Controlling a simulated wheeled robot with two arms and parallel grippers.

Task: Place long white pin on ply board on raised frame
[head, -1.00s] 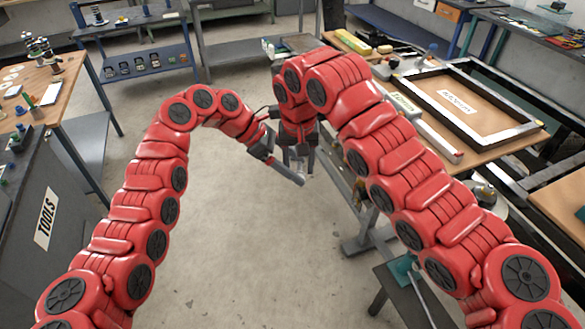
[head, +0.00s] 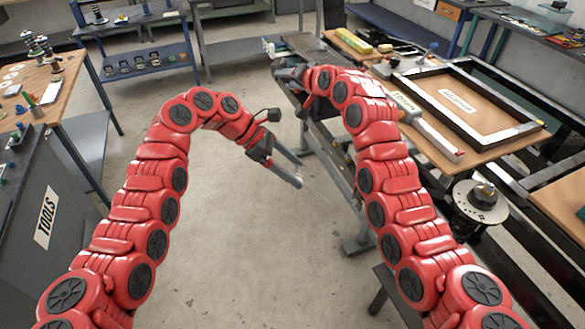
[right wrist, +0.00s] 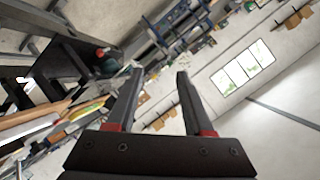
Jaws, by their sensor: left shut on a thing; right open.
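My left gripper (head: 296,178) is low over open floor in the middle of the head view, pointing down and right. It is shut on a small pale thing at its fingertips, too small to identify surely as the long white pin. My right gripper (right wrist: 158,78) is open in the right wrist view, with nothing between its fingers. In the head view my right arm ends near the grey bench, its fingers hard to make out. A ply board (head: 432,93) with a white label lies inside a black and silver frame (head: 512,131) at the right, apart from both grippers.
A white-grey bar (head: 437,137) lies along the near side of the frame. A yellow block (head: 352,40) is on the bench behind. A round metal part (head: 480,202) stands at lower right. A wooden table (head: 55,90) is at left. The floor between is clear.

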